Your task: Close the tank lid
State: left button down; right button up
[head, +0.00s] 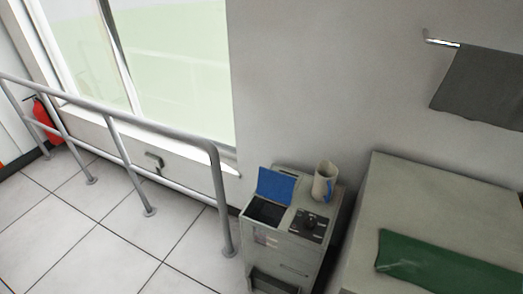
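The tank lid (276,186) is a blue panel standing raised at the back of a dark square opening (265,211). The opening is in the left part of the top of a small grey cabinet (284,243), which I take to be the tank. The lid is tilted up and the opening is uncovered. Neither of my grippers shows in the head view.
A cream mug (322,180) with a blue handle and a dark plate with a knob (308,225) are on the cabinet top. A metal railing (130,120) runs at left. A table (420,190) with a green cloth (450,264) stands at right. Tiled floor (110,240) is clear at left.

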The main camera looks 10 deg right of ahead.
aim_at(276, 185)
jog(key=i+j, duration=0.7)
jog(key=i, duration=0.2)
